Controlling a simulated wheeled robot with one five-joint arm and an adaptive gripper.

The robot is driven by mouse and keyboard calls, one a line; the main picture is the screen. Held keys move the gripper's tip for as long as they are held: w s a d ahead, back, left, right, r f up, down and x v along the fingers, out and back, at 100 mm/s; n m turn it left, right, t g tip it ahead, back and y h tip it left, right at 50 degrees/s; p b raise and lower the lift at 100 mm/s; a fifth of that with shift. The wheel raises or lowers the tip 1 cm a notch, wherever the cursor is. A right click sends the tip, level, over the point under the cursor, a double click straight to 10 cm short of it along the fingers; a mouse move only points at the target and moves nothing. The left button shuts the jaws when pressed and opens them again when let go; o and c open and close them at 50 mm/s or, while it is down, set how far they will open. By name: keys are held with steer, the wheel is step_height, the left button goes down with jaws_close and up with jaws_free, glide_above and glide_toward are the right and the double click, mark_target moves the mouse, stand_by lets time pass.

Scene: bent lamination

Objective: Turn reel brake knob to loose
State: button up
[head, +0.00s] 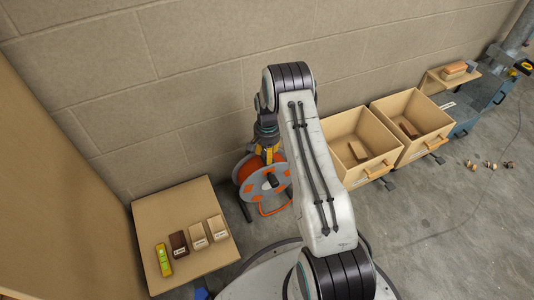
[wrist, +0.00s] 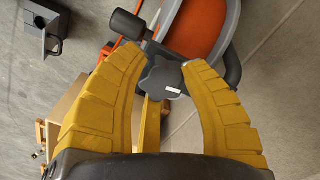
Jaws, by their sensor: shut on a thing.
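The orange and grey reel (head: 252,181) stands on the floor by the wall in the head view, partly hidden by my arm. Its orange drum and grey rim (wrist: 228,28) show at the top of the wrist view. The brake knob (wrist: 160,76) is dark and lobed, with a small white mark near its lower right edge. My gripper (wrist: 163,62) has its yellow fingers on either side of the knob, shut on it. In the head view my gripper (head: 268,153) points down at the reel. The knob's setting cannot be read.
A low wooden board (head: 205,265) on the left carries several small blocks and a yellow-green level (head: 164,260). Two open wooden bins (head: 340,130) stand right of my arm. Small items (head: 490,166) lie on the floor at far right. The wall is close behind the reel.

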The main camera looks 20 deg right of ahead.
steer(key=shift+s+a+f+n, duration=0.1)
steer(key=shift+a+n, duration=0.05)
steer(key=shift+n, duration=0.5)
steer(key=shift+s+a+f+n, duration=0.1)
steer(key=shift+n, duration=0.55)
steer(key=o, duration=1.1)
steer(key=shift+r, duration=0.1)
steer(key=shift+w, duration=0.1)
steer(key=shift+d+r, duration=0.1)
steer(key=shift+r, duration=0.35)
step_height(320, 180, up, 11)
steer(key=shift+r, duration=0.1)
